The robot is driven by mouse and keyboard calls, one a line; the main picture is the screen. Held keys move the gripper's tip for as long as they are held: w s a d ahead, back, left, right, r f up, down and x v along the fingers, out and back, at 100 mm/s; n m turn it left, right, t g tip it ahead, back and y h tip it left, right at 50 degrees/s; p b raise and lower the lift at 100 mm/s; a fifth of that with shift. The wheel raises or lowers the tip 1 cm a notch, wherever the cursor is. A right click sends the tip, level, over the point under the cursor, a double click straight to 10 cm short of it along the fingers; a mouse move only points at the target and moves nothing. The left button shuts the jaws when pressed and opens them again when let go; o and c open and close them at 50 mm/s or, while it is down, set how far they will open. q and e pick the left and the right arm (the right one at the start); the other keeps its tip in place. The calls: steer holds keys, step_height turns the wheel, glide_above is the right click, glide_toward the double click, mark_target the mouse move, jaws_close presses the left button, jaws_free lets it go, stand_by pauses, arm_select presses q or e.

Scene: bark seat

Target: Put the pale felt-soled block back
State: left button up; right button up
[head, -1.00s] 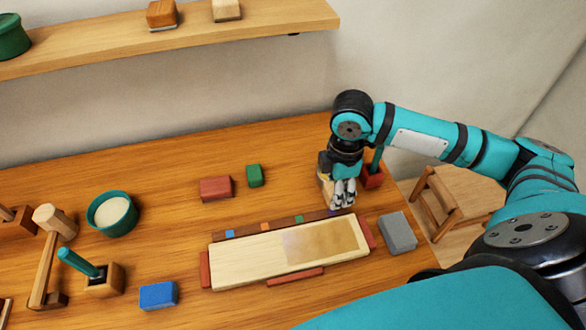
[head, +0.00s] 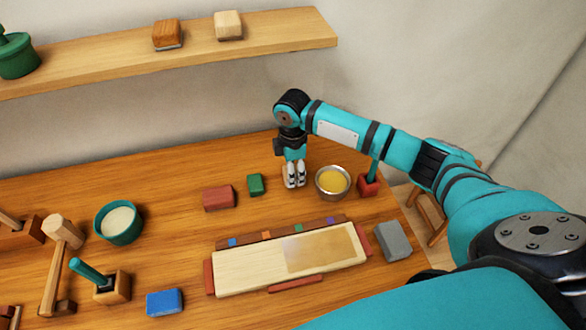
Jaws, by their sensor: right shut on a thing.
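My right gripper (head: 294,181) is shut on a small pale thing, mostly hidden by the fingers. It is low over the table, left of a metal bowl with yellow contents (head: 333,182) and right of a small green block (head: 255,184). I cannot tell whether the held thing touches the table or has a felt sole. Another pale block (head: 228,25) sits on the wall shelf (head: 200,58), beside an orange-brown block (head: 167,34) with a grey sole. A pale board (head: 250,267) with a tan patch lies in front of the gripper. My left gripper is not in view.
A red block (head: 218,197), a blue block (head: 164,302) and a grey block (head: 393,241) lie on the table. A teal bowl (head: 119,223), a mallet (head: 58,262) and a teal-handled tool in a wooden holder (head: 112,289) stand at left. The table behind the teal bowl is clear.

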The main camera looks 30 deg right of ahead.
steer(key=shift+f, duration=0.2)
steer(key=shift+f, duration=0.15)
steer(key=o, duration=1.3)
step_height(320, 180, up, 12)
steer(key=shift+r+b, duration=0.2)
steer(key=shift+b, duration=0.55)
steer(key=shift+s, duration=0.1)
